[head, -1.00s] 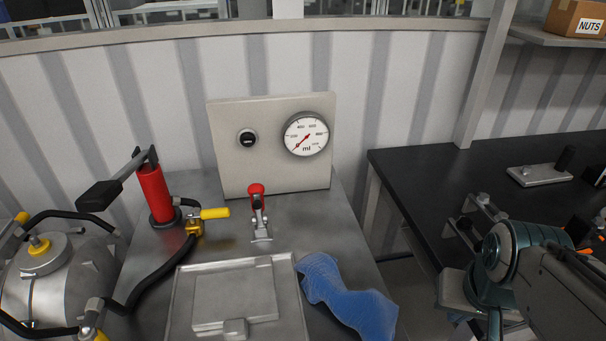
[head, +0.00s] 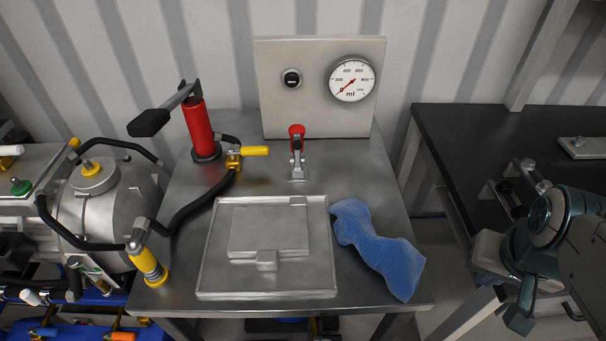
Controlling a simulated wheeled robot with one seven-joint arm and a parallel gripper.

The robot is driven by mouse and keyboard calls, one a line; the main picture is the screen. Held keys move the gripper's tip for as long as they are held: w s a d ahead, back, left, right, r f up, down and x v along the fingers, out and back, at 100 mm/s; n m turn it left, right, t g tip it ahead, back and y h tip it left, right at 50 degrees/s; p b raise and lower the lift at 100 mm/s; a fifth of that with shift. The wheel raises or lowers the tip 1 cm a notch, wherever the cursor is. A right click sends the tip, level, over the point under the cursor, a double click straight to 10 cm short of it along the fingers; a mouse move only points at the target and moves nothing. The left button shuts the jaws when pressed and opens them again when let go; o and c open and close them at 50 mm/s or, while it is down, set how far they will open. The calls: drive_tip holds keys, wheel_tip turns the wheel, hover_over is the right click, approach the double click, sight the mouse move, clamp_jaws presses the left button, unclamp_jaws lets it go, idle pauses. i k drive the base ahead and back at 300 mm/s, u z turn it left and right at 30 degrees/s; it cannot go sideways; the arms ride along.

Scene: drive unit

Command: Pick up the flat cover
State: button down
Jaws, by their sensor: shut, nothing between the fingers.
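A flat metal plate with a small raised block at its front edge, which looks like the flat cover (head: 268,228), lies inside a shallow square metal tray (head: 205,275). The tray sits on the front part of the steel table (head: 180,290). Part of my arm shows at the lower right, over the gap and the dark bench, well to the right of the cover. Nothing of mine touches the cover or the tray.
A crumpled blue cloth (head: 378,248) lies right of the tray. Behind stand a red-handled clamp (head: 297,155), a gauge panel (head: 320,110) and a red hand pump (head: 201,130). A hose runs left to a metal drive unit (head: 105,215). A black bench (head: 470,140) stands right.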

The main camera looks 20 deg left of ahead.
sight(266, 234)
drive_tip(key=k, duration=0.45)
drive_tip(key=u, duration=1.7)
drive_tip(key=i, duration=0.3)
drive_tip(key=z, duration=2.7)
drive_tip(key=k, duration=0.8)
drive_tip(key=u, duration=0.8)
drive_tip(key=i, duration=0.5)
drive_tip(key=u, duration=0.05)
